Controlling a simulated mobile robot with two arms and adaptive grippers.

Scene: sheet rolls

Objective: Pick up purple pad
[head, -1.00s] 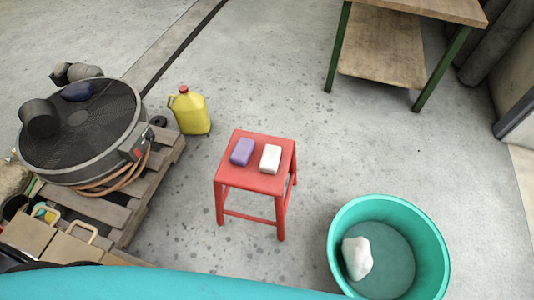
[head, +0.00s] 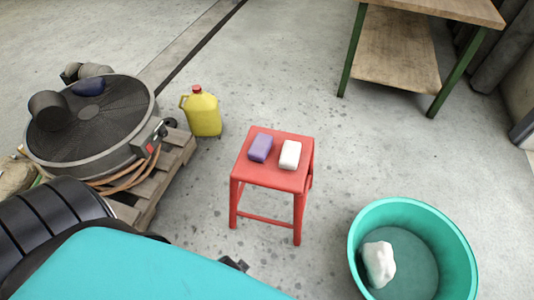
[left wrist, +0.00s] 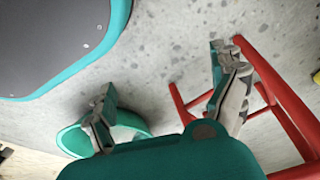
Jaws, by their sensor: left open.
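A purple pad (head: 261,148) lies on top of a red stool (head: 272,173), left of a white pad (head: 290,155), with a small gap between them. My left gripper (left wrist: 164,68) has its fingers spread apart with nothing between them in the left wrist view. The red stool's legs (left wrist: 278,90) show to its right there; the purple pad is not in that view. In the head view only a small dark part of the left gripper (head: 233,264) shows, low and in front of the stool. My right gripper is not in view.
A teal tub (head: 456,236) with a white lump (head: 379,263) inside stands right of the stool. A yellow jug (head: 203,115) and a pallet (head: 173,165) with a large fan (head: 100,135) are to the left. A workbench (head: 393,50) stands behind; clear floor surrounds the stool.

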